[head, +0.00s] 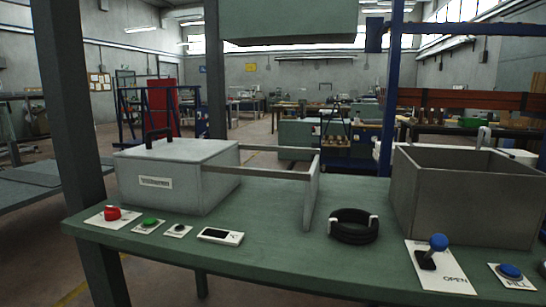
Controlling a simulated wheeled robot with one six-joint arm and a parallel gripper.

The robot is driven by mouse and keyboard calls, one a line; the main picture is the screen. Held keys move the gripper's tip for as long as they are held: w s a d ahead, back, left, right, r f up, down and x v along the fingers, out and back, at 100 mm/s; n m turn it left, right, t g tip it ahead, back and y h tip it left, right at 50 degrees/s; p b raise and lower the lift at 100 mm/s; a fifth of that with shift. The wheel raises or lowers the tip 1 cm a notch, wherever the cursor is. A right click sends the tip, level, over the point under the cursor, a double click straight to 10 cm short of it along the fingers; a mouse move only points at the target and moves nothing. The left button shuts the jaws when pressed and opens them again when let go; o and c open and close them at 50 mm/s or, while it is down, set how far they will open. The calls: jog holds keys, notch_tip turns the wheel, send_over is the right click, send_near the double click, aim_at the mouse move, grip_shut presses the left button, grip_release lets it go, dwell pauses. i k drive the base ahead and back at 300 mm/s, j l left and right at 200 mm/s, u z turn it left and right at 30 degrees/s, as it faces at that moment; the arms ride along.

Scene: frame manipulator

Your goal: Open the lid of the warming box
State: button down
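The warming box appears to be the pale grey box (178,177) at the left of the green workbench, with a small label on its front that is too small to read clearly. Its flat lid (190,150) is closed on top. A dark handle (158,140) stands up from the lid near its left side. Two rails (270,168) run from the box to an upright panel (311,190) on its right. My gripper is not in view.
On the green bench (280,225) are a red button (112,212), a green button (150,221), a white device (220,236), a black coil (353,225), a blue-knobbed lever (438,243) marked OPEN, a blue button (510,271) and an open grey basin (465,195). A post (68,110) stands at left.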

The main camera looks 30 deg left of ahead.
aim_at(193, 151)
jog(key=u, duration=1.8)
